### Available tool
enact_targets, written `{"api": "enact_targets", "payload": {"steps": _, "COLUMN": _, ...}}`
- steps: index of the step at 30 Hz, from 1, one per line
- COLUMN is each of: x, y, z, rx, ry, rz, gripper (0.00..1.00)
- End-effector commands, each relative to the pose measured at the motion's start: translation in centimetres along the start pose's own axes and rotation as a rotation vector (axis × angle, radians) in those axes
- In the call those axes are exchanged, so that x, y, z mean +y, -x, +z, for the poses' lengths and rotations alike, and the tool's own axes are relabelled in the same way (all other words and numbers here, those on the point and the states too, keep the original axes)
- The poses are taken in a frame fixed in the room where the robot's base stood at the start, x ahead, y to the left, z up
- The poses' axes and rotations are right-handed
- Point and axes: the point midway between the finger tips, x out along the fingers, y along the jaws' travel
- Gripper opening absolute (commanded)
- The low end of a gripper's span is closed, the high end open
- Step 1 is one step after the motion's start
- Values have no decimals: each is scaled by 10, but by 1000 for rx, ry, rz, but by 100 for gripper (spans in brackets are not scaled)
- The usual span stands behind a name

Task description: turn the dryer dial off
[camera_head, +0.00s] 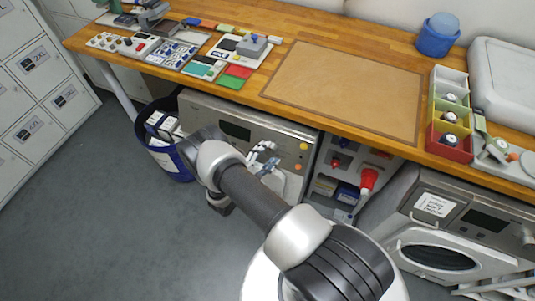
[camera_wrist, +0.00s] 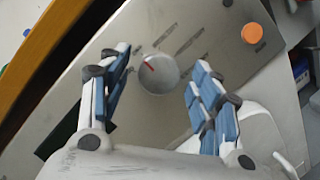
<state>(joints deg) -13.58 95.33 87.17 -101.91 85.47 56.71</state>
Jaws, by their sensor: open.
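The dial (camera_wrist: 160,77) is a round silver knob with a red pointer line, on a grey control panel (camera_wrist: 205,28) in the wrist view. The pointer line is toward the knob's upper left; small printed labels around it are too blurred to read. My gripper (camera_wrist: 162,60) is open, with one blue-padded finger on each side of the dial in the picture. I cannot tell whether either finger touches it. In the head view my gripper (camera_head: 266,158) is in front of the left machine (camera_head: 198,108) under the bench, and the dial is not clearly visible there.
An orange button (camera_wrist: 252,33) is on the panel near the dial. The wooden bench (camera_head: 290,35) overhangs the machine. A blue bin (camera_head: 178,165) stands left of it, a shelf with a red plug (camera_head: 368,180) right of it. Another machine (camera_head: 440,230) stands farther right.

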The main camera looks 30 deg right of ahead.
Motion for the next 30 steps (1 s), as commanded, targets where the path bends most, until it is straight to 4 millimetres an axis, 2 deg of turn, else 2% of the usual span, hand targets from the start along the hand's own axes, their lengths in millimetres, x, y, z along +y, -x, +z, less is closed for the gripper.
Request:
{"api": "enact_targets", "payload": {"steps": 15, "x": 1, "y": 98, "z": -1, "rx": 5, "ry": -1, "rz": 3, "gripper": 58}}
{"api": "enact_targets", "payload": {"steps": 21, "x": 0, "y": 114, "z": -1, "rx": 3, "ry": -1, "rz": 2, "gripper": 58}}
{"api": "enact_targets", "payload": {"steps": 30, "x": 0, "y": 116, "z": 0, "rx": 1, "ry": -1, "rz": 1, "gripper": 58}}
